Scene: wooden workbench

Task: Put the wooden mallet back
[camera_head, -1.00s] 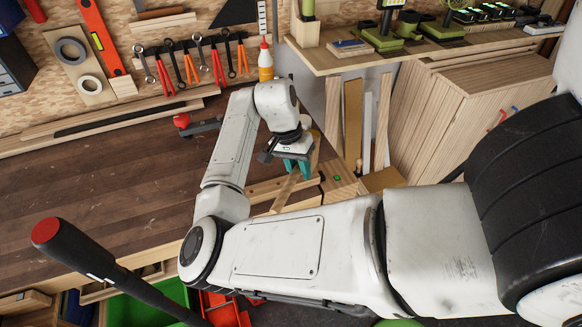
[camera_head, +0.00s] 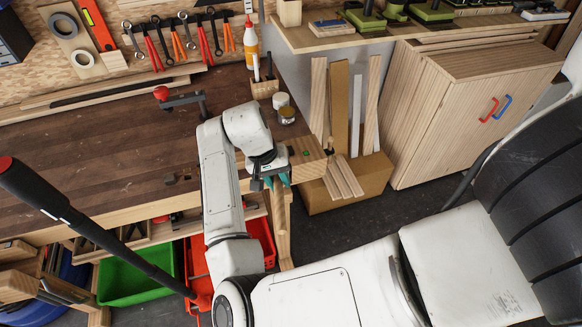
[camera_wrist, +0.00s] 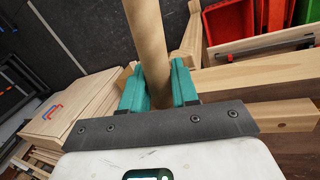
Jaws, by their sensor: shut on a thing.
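The wooden mallet's round, pale handle (camera_wrist: 147,35) stands between the teal fingers of my gripper (camera_wrist: 158,88) in the wrist view, and they are shut on it. The handle runs away from the fingers to the top edge of that view. I cannot make out the mallet's head. In the head view my gripper (camera_head: 272,183) is at the front right corner of the workbench (camera_head: 90,180), beside its edge. My wrist hides most of what it holds there.
An open cardboard box (camera_head: 350,188) with upright boards stands right of the bench. A cabinet (camera_head: 470,110) is farther right. Jars (camera_head: 287,115) and a tool block (camera_head: 264,88) stand at the back. Green (camera_head: 140,277) and red (camera_head: 262,240) bins are below the bench.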

